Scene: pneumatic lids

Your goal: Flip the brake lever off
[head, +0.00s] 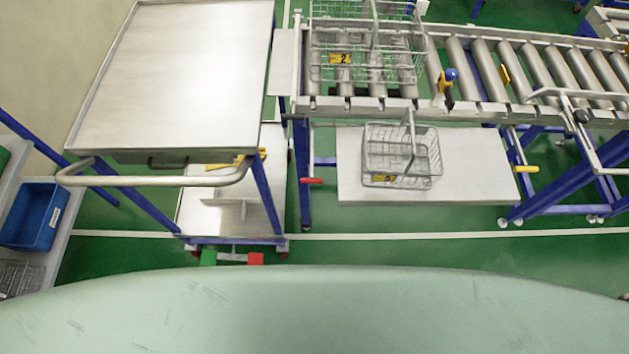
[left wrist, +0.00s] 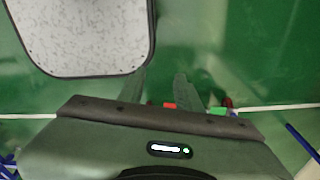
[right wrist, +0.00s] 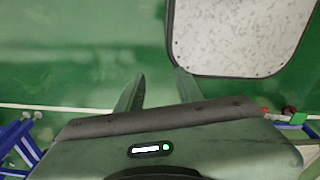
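A wheeled cart with a steel top (head: 190,75) stands at the left in the head view. Low on its near end are a green pedal (head: 208,257) and a red pedal (head: 255,259), side by side; they look like the brake lever, but I cannot tell its setting. In the left wrist view, the red pedal (left wrist: 168,105) and green pedal (left wrist: 217,111) show small beyond my left gripper (left wrist: 160,84). My right gripper (right wrist: 157,88) is over green floor, with a green pedal (right wrist: 298,118) far off at right. Both grippers are open and empty, and outside the head view.
A push handle (head: 155,181) sticks out from the cart's near side. A roller conveyor (head: 480,70) with wire baskets (head: 365,45) stands at right, with another basket (head: 400,155) on its lower shelf (head: 475,170). A blue bin (head: 35,215) is at far left. Green floor lies between.

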